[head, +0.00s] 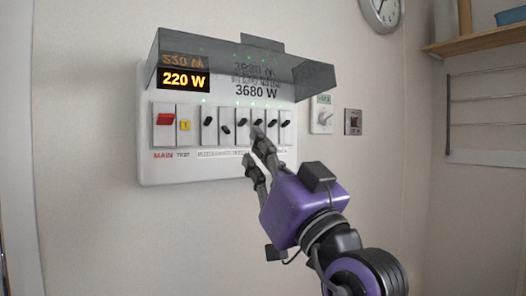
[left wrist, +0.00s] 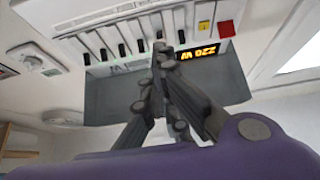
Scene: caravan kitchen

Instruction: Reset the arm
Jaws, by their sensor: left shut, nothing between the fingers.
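My left gripper (head: 252,148) is shut and empty, in front of the lower right part of a white breaker panel (head: 165,172) on the wall. Its purple body and arm come in from the lower right in the head view. In the left wrist view the shut fingers (left wrist: 163,62) point up at the panel, which shows upside down there. The upper fingertip overlaps the row of black toggles (head: 242,122) in the head view; I cannot tell whether it touches one. My right gripper is not in view.
The panel's smoky cover (head: 300,72) is raised and juts out above the toggles. A display (head: 184,80) reads 220 W, above a red main switch (head: 165,118). Small wall switches (head: 353,122) sit to the right. A wooden shelf (head: 480,38) is at upper right.

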